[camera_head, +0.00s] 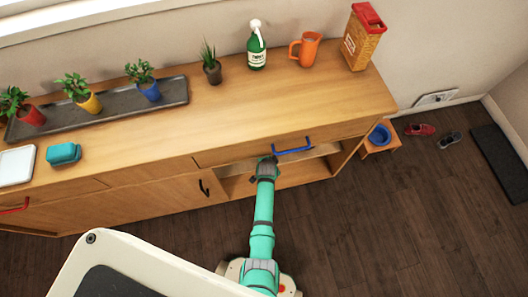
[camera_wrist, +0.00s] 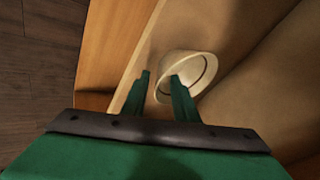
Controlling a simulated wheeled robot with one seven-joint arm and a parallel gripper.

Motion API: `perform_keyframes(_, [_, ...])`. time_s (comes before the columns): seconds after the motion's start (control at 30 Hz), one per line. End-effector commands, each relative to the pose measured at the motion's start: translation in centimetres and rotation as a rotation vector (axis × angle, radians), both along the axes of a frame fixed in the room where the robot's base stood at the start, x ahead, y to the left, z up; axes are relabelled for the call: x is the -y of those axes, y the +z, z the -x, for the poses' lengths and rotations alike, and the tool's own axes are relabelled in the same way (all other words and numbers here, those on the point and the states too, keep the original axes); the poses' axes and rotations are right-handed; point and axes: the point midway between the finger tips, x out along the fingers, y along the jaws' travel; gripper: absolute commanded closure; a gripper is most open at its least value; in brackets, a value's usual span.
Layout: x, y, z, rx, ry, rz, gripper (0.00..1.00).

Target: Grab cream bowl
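The cream bowl (camera_wrist: 202,62) shows in the wrist view, inside a wooden cabinet compartment. It is round, with a wide rim and its opening facing the camera. My gripper (camera_wrist: 161,75) is open. Its two green fingers are apart near the bowl's left side. The right finger overlaps the bowl's opening and the left finger is just outside the rim. I cannot tell whether either finger touches it. In the head view, the end of my arm (camera_head: 265,170) reaches into the open cabinet below the counter, and the bowl cannot be made out there.
A drawer with a blue handle (camera_head: 293,150) is just above the opening. A wooden panel (camera_wrist: 115,50) stands left of the bowl in the wrist view. A blue bowl (camera_head: 380,135) sits on a small stool to the right.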

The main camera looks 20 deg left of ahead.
Motion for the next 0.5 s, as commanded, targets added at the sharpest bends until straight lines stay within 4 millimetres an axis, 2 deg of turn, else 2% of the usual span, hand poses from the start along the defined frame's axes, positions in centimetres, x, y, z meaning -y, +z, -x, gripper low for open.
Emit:
perform_keyframes(0.17, [-0.15, -1.20, -0.73, -0.001, -0.002, 0.001, 0.73])
perform_keyframes(0.47, [-0.25, -1.42, -0.85, -0.001, 0.000, 0.000, 0.73])
perform_keyframes(0.5, [-0.26, -1.42, -0.85, -0.001, 0.000, 0.000, 0.78])
